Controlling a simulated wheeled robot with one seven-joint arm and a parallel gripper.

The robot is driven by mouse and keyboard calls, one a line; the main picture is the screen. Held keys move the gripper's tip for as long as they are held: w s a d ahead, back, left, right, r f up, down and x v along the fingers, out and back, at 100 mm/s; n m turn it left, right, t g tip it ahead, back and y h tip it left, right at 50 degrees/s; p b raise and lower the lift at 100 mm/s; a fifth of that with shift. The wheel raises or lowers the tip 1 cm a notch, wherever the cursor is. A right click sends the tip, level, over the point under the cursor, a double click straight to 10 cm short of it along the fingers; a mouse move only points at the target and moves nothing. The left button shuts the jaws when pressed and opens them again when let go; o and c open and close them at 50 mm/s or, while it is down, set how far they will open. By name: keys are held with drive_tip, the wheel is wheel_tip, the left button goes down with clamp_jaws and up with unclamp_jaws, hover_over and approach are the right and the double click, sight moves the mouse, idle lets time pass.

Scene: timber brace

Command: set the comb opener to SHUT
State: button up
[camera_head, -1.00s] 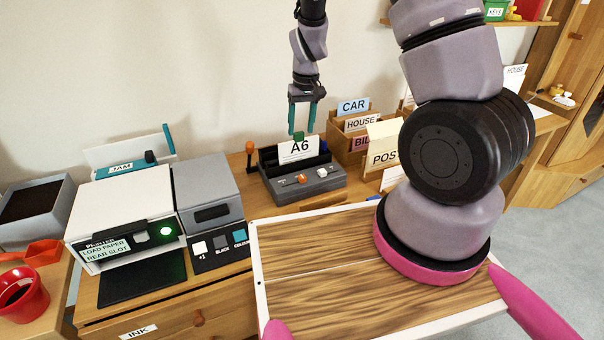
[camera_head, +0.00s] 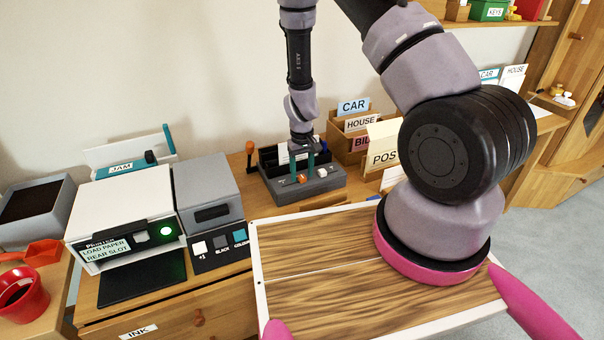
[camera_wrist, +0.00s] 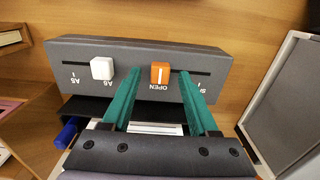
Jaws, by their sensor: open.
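The comb opener (camera_head: 325,184) is a dark grey block on the wooden desk with two slotted sliders. In the wrist view the comb opener (camera_wrist: 75,55) appears upside down. Its orange slider knob (camera_wrist: 160,72) stands at the OPEN end; the word at the other end is mostly hidden by a fingertip. In the head view my gripper (camera_head: 303,167) is down at the opener.
A white printer (camera_head: 120,215) and grey box (camera_head: 208,190) stand left of the opener. Wooden card boxes (camera_head: 372,140) stand close on its right. A white-edged wood-grain board (camera_head: 320,240) lies in front. A blue-ended item (camera_wrist: 65,133) is beside my gripper.

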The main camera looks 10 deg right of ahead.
drive_tip(key=shift+f, duration=0.35)
clamp_jaws()
idle(1.2)
